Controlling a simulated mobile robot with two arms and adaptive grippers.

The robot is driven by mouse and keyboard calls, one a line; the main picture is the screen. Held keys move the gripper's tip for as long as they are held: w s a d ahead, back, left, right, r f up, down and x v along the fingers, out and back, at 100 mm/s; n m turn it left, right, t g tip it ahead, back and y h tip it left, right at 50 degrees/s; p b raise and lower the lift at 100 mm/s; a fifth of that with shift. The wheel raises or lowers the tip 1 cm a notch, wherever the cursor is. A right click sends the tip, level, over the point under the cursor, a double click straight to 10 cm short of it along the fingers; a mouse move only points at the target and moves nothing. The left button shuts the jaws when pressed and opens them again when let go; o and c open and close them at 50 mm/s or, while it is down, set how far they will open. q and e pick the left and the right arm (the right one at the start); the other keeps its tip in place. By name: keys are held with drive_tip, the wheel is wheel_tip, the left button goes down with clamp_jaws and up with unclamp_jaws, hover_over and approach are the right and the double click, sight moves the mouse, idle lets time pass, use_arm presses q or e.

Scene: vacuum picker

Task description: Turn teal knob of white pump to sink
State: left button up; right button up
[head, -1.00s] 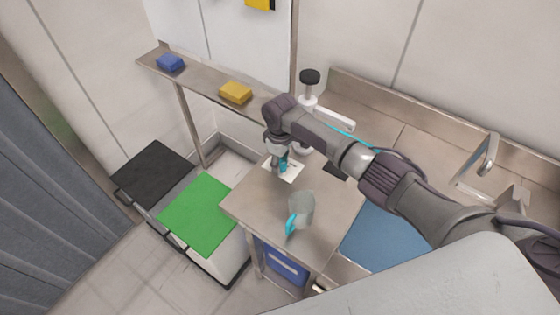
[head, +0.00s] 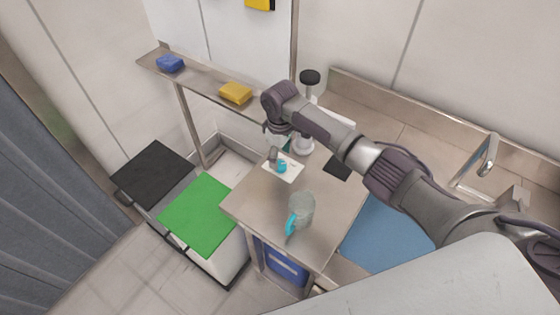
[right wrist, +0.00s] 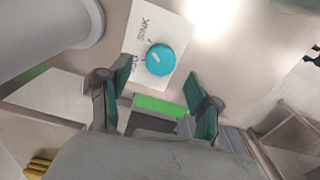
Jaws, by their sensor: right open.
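The teal knob (head: 281,167) sits on a white label plate (head: 294,173) on the steel table. The plate (right wrist: 172,22) reads "SINK" and a second, partly hidden word; which word the mark points to is unclear. The white pump (head: 303,146), with a black top, stands just behind the plate, partly hidden by my arm. My right gripper (right wrist: 156,92) is open and empty, its fingers apart from the knob; in the head view it is above the knob. My left gripper is not in view.
A clear jug (head: 302,208) with a teal handle stands near the table's front. A black pad (head: 338,166) lies right of the plate. The sink tap (head: 488,154) is at right. Blue (head: 170,63) and yellow (head: 235,92) sponges lie on the shelf. Green-lidded (head: 203,212) and black-lidded bins stand left.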

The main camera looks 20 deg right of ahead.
sight(280, 164)
wheel_tip(280, 164, up, 8)
idle(0.7)
